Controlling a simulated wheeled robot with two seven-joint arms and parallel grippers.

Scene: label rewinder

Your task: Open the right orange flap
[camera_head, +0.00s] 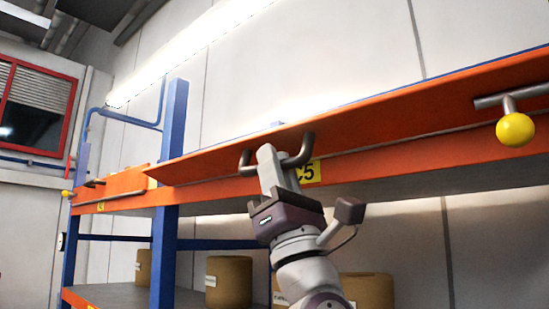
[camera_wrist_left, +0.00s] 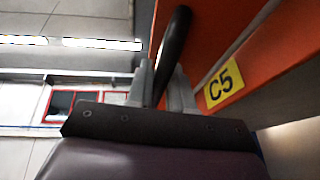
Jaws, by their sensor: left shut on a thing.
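The right orange flap (camera_head: 400,115) is a long panel on the upper level of the blue and orange rack. It looks tilted, its upper edge apart from the orange beam below. A dark bar handle (camera_head: 302,151) is on its front, and the handle also shows in the left wrist view (camera_wrist_left: 174,42). My left gripper (camera_head: 268,155) is shut on this handle, its fingers on either side of the bar in the left wrist view (camera_wrist_left: 161,84). The fingers hide part of the handle. My right gripper is in neither view.
A yellow C5 label (camera_head: 307,172) is just right of my gripper. A yellow ball (camera_head: 515,130) on a grey bar is at the far right. A blue post (camera_head: 168,200) stands left of the flap. Brown drums (camera_head: 229,282) stand on the lower shelf.

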